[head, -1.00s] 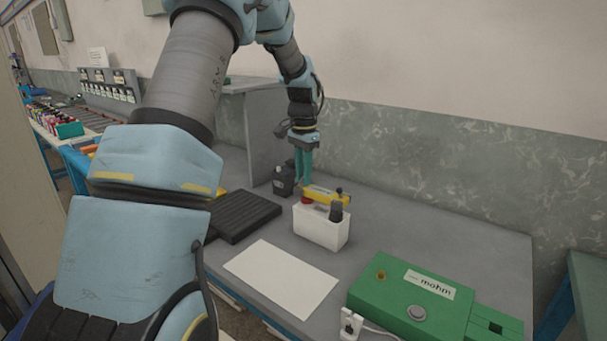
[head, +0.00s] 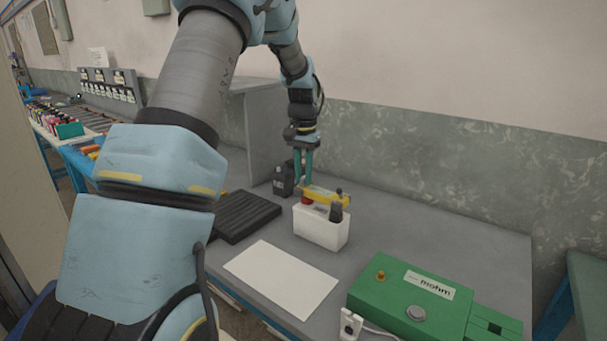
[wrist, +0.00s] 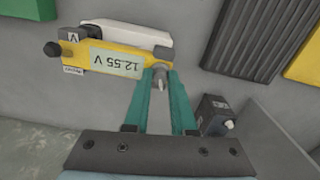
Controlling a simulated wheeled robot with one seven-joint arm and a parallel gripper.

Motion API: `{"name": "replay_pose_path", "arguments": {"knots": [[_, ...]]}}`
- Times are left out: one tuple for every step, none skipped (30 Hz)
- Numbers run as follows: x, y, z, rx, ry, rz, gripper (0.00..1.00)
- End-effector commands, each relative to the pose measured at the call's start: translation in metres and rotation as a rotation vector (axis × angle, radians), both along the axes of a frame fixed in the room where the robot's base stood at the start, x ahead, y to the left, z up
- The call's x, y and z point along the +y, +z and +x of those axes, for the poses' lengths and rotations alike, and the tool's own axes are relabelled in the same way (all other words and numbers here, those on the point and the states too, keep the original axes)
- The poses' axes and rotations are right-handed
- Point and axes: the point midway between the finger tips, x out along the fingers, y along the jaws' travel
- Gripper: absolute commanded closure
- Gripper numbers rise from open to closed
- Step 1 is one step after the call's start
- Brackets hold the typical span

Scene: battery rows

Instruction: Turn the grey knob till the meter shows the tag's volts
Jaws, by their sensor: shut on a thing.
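The yellow meter (wrist: 120,57) lies across the top of the white box (head: 318,228). In the wrist view its display appears upside down and seems to read 12.55 V. The meter also shows in the head view (head: 328,196). My gripper (wrist: 159,82) points down at one end of the meter, its teal fingers shut on the grey knob (wrist: 158,77), which is mostly hidden between them. In the head view my gripper (head: 304,181) is above the red part at the meter's left end. A small white tag (wrist: 73,70) has print too small to read.
A black box (head: 284,180) stands close behind and left of the gripper. A ribbed black tray (head: 240,216) and a white sheet (head: 281,278) lie nearer. A green device (head: 412,298) marked "mohm" is at right. The grey table right of the meter is clear.

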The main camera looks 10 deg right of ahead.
Motion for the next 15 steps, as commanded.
{"name": "replay_pose_path", "arguments": {"knots": [[-0.0003,0.0006,0.0000,-0.001,0.034,0.001,1.00],[-0.0004,0.0006,0.0000,-0.001,0.057,0.001,1.00],[-0.0004,0.0006,0.0000,-0.001,0.087,0.001,1.00],[-0.0004,0.0006,-0.0001,-0.001,0.110,0.001,1.00],[-0.0004,0.0006,-0.0001,0.000,0.130,0.000,1.00],[-0.0004,0.0006,0.0000,0.000,0.157,0.000,1.00],[-0.0001,0.0006,0.0000,-0.001,0.177,0.001,1.00],[0.0001,0.0005,0.0001,-0.001,0.195,0.001,1.00],[0.0002,0.0005,0.0001,-0.001,0.218,0.001,1.00],[0.0001,0.0005,0.0001,-0.001,0.234,0.001,1.00],[-0.0001,0.0005,0.0000,-0.001,0.249,0.001,1.00],[-0.0004,0.0005,-0.0001,0.000,0.266,0.000,1.00],[-0.0004,0.0005,-0.0001,0.000,0.279,0.000,1.00],[-0.0004,0.0004,-0.0002,0.000,0.290,0.000,1.00],[-0.0002,0.0004,0.0000,0.000,0.303,0.000,1.00]]}}
